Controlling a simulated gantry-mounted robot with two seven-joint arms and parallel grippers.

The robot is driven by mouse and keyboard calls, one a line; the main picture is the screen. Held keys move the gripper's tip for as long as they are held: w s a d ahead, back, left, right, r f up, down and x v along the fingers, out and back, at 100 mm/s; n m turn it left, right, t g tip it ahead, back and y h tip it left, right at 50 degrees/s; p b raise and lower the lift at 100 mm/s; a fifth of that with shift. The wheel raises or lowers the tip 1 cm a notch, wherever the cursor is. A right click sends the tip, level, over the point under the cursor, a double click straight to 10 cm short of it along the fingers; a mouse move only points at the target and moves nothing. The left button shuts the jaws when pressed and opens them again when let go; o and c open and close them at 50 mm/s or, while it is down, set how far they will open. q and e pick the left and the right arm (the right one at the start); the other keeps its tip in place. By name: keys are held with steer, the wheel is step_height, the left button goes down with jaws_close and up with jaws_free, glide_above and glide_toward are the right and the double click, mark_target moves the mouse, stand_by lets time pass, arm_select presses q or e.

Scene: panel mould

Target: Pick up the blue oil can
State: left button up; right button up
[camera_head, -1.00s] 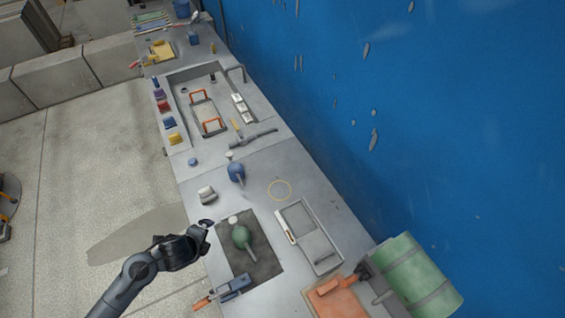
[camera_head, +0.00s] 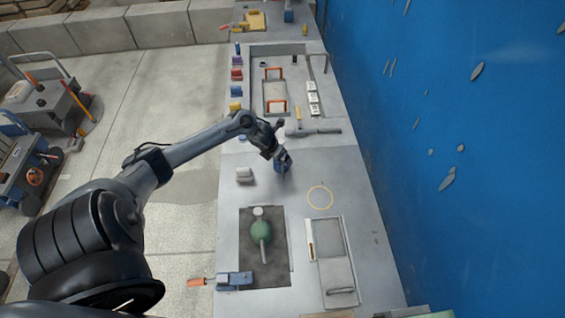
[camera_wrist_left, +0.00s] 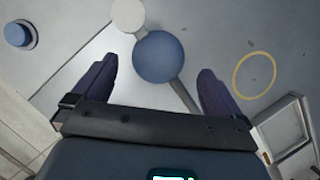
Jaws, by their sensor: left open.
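The blue oil can (camera_head: 279,167) stands on the grey bench, partly hidden by my left gripper (camera_head: 284,157) in the head view. In the left wrist view its round blue body (camera_wrist_left: 160,56) shows, with a pale round part at the top and a grey spout pointing to the lower right. My left gripper (camera_wrist_left: 158,68) is open in that view, its two dark fingers on either side of the can's body and spout. I see no clear contact, and the height gap is hard to judge. My right gripper is not in view.
A green oil can (camera_head: 261,231) lies on a dark mat (camera_head: 279,268). A yellow ring (camera_head: 320,197) is marked on the bench to the right.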

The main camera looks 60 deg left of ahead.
arm_select(q)
steer(key=shift+x, duration=2.75)
steer(key=shift+s+a, duration=0.1)
steer(key=c, duration=1.2)
steer(key=shift+r, duration=0.1)
steer(key=shift+c, duration=0.5)
